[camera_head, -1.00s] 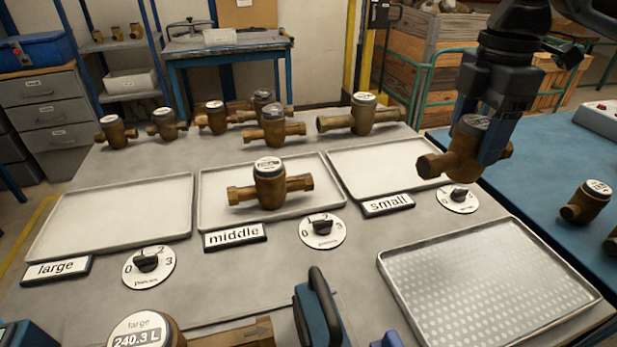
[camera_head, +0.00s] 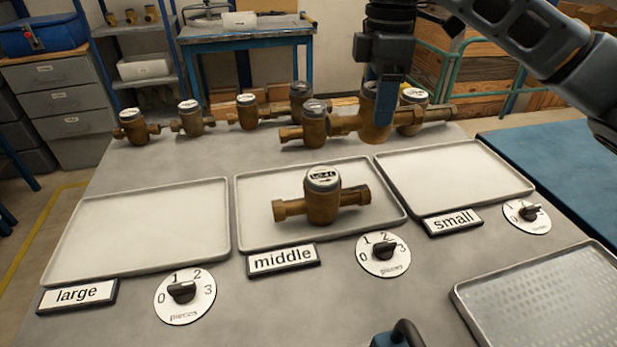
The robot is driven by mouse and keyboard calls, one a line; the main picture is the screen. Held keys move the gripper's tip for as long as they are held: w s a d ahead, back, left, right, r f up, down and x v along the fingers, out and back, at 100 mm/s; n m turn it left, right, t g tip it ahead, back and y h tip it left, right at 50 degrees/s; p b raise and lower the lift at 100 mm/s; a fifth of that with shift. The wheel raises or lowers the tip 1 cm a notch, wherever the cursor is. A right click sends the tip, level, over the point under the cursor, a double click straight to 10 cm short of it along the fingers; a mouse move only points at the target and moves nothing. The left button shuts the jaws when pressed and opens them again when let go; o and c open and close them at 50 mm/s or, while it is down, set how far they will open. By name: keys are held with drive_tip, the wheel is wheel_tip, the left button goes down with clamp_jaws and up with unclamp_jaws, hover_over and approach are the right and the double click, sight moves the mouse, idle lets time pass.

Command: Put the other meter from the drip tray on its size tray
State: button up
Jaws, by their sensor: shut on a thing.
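My gripper (camera_head: 384,92) is shut on a brass meter (camera_head: 374,122) and holds it in the air behind the middle and small trays. The gripper's fingers partly cover this meter. The middle tray (camera_head: 258,232) holds one brass meter (camera_head: 322,197) with a white round face, lying level. The large tray (camera_head: 140,232) at the left is empty. The small tray (camera_head: 455,178) at the right is empty. The drip tray (camera_head: 545,305), with a dotted bottom, is cut off at the lower right; its visible part is empty.
Several brass meters, one of them at the left (camera_head: 136,127), stand in a row at the bench's back edge, some behind the held meter. Labels and dials (camera_head: 183,294) lie before the size trays. A blue handle (camera_head: 400,335) rises at the front. A blue table (camera_head: 560,150) stands right.

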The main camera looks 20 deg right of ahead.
drive_tip(key=shift+w+a+f+p, duration=0.1)
drive_tip(key=shift+w+a+f, duration=0.7)
drive_tip(key=shift+a+f, duration=0.9)
drive_tip(key=shift+w+a+f+p, duration=0.15)
drive_tip(key=shift+w+a+f, duration=0.7)
drive_tip(key=shift+a+f, duration=0.9)
drive_tip(key=shift+w+a+f+p, duration=0.1)
drive_tip(key=shift+w+a+f, duration=0.7)
drive_tip(key=shift+a+f, duration=0.9)
drive_tip(key=shift+d+f, duration=0.15)
drive_tip(key=shift+f, duration=0.1)
drive_tip(key=o, duration=1.4)
drive_tip(key=shift+c, duration=0.2)
wheel_tip(320, 180, up, 12)
drive_tip(key=shift+r, duration=0.1)
